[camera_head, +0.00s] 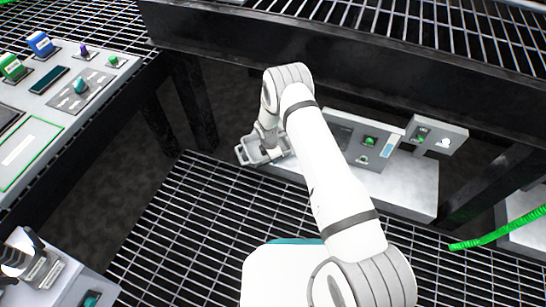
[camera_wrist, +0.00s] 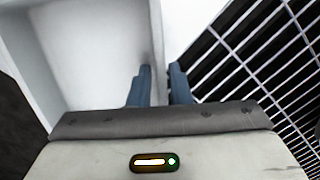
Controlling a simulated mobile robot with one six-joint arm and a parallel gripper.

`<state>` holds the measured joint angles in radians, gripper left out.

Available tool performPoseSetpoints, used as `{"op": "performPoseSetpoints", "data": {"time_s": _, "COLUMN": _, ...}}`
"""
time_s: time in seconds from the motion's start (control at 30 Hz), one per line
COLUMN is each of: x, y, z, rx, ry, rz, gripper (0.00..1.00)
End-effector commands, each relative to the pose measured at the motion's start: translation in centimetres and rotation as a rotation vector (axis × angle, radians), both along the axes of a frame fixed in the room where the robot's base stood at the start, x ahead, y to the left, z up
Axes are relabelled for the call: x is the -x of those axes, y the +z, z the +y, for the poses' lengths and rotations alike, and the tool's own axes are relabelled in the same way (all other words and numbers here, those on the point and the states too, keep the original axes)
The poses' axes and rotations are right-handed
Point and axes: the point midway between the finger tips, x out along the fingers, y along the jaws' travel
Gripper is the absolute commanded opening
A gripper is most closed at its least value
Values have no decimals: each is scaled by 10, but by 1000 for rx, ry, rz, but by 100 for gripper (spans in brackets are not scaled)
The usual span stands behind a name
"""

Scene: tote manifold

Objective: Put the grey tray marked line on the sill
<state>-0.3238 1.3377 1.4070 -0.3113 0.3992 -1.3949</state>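A small grey tray (camera_head: 243,154) is at the left end of a pale grey ledge (camera_head: 408,190), below the dark beam; whether this ledge is the sill I cannot tell. My gripper (camera_head: 268,150) is at the tray, partly hidden by my wrist. In the wrist view, the blue fingers (camera_wrist: 160,85) stand close on either side of the tray's wall, with the tray's pale inside (camera_wrist: 95,60) to the left. They look shut on that wall. No marking on the tray can be read. Whether the tray rests on the ledge is unclear.
A panel with a green button (camera_head: 369,141) stands behind the ledge. A black grating (camera_head: 200,215) covers the floor in front. A control console (camera_head: 60,110) is at the left and a green hose (camera_head: 500,232) at the right. A dark beam (camera_head: 330,55) runs above.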

Motion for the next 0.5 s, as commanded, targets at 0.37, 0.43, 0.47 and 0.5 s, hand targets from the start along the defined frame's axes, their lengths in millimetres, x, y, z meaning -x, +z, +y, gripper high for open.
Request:
{"op": "performPoseSetpoints", "data": {"time_s": 0.37, "x": 0, "y": 3, "z": 1, "rx": 0, "ry": 1, "rz": 0, "gripper": 25}}
{"op": "performPoseSetpoints", "data": {"time_s": 0.43, "x": 0, "y": 9, "z": 1, "rx": 0, "ry": 1, "rz": -1, "gripper": 25}}
{"op": "performPoseSetpoints", "data": {"time_s": 0.47, "x": 0, "y": 14, "z": 2, "rx": -1, "ry": 1, "rz": -2, "gripper": 25}}
{"op": "performPoseSetpoints", "data": {"time_s": 0.5, "x": 0, "y": 21, "z": 3, "rx": -1, "ry": 1, "rz": -2, "gripper": 25}}
